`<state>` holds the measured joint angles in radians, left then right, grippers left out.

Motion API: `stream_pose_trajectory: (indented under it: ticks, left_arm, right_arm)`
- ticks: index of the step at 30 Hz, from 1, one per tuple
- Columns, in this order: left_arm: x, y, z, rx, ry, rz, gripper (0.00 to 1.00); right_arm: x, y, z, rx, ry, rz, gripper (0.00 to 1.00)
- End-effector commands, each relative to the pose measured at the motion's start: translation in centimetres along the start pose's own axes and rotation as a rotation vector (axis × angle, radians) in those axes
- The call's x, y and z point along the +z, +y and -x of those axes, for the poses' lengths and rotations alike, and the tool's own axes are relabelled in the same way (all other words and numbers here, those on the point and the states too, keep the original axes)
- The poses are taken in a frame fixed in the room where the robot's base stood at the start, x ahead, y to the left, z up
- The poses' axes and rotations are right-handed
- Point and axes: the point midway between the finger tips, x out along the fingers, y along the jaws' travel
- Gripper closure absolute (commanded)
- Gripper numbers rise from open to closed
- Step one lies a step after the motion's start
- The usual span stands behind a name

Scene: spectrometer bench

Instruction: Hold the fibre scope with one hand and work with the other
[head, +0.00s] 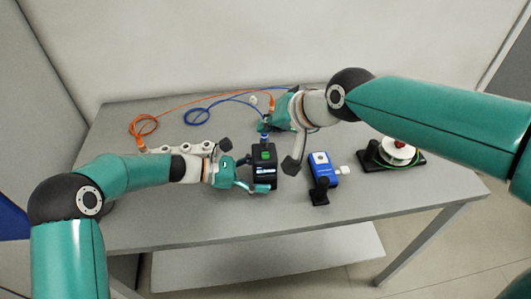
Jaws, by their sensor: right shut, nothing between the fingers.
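The fibre scope, which I take to be the black box with a green button and a small lit screen (264,158), stands upright near the middle of the table. My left gripper (251,176) is at its left side, with its fingers against the body; it looks shut on it. A blue and white fitting (264,138) shows at the scope's far end. My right gripper (268,125) is just beyond that fitting, shut and empty. Its own wrist hides part of the area behind it.
A blue device (322,164) with a black part stands right of the scope. A white reel on a black base (398,153) is farther right. Orange cable (143,126) and blue cable (197,117) lie coiled at the back left. A pale rail of adapters (185,147) sits behind my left wrist. The front right table is clear.

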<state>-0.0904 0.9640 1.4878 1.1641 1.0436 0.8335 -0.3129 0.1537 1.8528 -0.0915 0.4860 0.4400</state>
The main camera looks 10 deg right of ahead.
Motion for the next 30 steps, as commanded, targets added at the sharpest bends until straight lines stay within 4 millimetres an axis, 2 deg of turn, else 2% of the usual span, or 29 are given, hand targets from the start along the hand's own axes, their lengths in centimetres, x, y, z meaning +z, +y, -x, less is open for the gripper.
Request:
stream_pose_trajectory:
  ticks: [3,12,17,20,30]
  left_arm:
    - [0.0,0.0,0.0,0.000,0.000,0.000,0.00]
    - [0.1,0.0,0.1,0.001,-0.001,-0.001,0.00]
    - [0.1,0.1,1.0,0.003,-0.002,-0.001,0.00]
    - [0.0,0.1,2.4,0.004,0.000,-0.001,0.00]
    - [-0.1,0.1,9.1,0.004,0.000,-0.001,0.00]
  right_arm:
    - [0.0,0.0,0.0,0.000,0.000,0.000,1.00]
    - [0.0,0.0,0.0,0.000,0.000,0.000,1.00]
    - [0.0,0.0,0.0,0.000,0.000,0.000,1.00]
    - [0.0,0.0,0.0,0.000,0.000,0.000,1.00]
    - [0.0,0.0,0.0,0.000,0.000,0.000,1.00]
